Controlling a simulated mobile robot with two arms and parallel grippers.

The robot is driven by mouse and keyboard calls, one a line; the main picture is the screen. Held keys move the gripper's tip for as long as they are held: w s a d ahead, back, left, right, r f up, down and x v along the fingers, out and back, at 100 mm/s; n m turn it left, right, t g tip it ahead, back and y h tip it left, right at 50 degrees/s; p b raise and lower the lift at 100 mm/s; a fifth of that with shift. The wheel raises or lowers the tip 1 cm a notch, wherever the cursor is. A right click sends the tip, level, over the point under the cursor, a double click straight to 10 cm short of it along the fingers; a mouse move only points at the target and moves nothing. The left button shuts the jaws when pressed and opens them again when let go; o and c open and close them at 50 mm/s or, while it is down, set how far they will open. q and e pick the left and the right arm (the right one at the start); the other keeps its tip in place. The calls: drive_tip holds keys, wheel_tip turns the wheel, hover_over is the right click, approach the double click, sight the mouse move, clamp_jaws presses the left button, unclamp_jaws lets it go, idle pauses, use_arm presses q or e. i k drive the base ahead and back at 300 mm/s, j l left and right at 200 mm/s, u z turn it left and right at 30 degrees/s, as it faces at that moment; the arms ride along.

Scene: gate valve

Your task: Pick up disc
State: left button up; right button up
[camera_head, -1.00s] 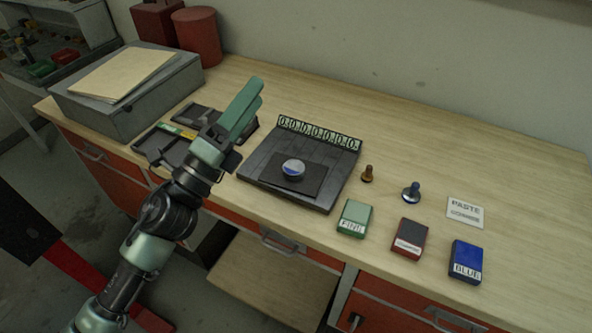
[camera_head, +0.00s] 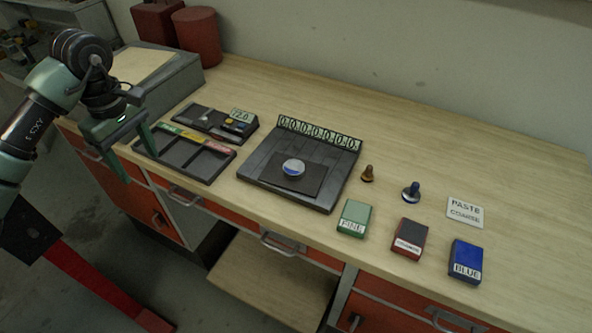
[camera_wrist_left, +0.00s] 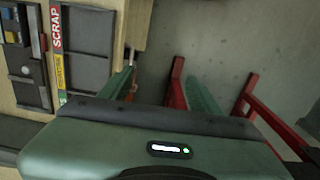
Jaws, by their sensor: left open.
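The disc (camera_head: 293,167) is small and round, with a silver and blue face. My left gripper (camera_head: 133,143) hangs at the bench's front left edge, beside the sorting tray and well left of the disc. In the left wrist view its two green fingers (camera_wrist_left: 162,80) are apart with nothing between them, over the floor. The disc is not in the left wrist view. My right gripper is not in view.
A compartment tray (camera_head: 178,163) with coloured labels, one reading SCRAP (camera_wrist_left: 56,28), lies left of the plate. A number strip (camera_head: 318,133) stands behind the plate. Green (camera_head: 355,218), red (camera_head: 409,239) and blue (camera_head: 466,261) blocks and two small knobbed pieces lie right. The back right bench is clear.

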sight(294, 169)
drive_tip(key=i+j+z, duration=0.1)
drive_tip(key=z, duration=0.35)
drive_tip(key=j+z, duration=0.2)
drive_tip(key=z, duration=0.25)
drive_tip(key=j+z, duration=0.2)
drive_tip(key=z, duration=0.25)
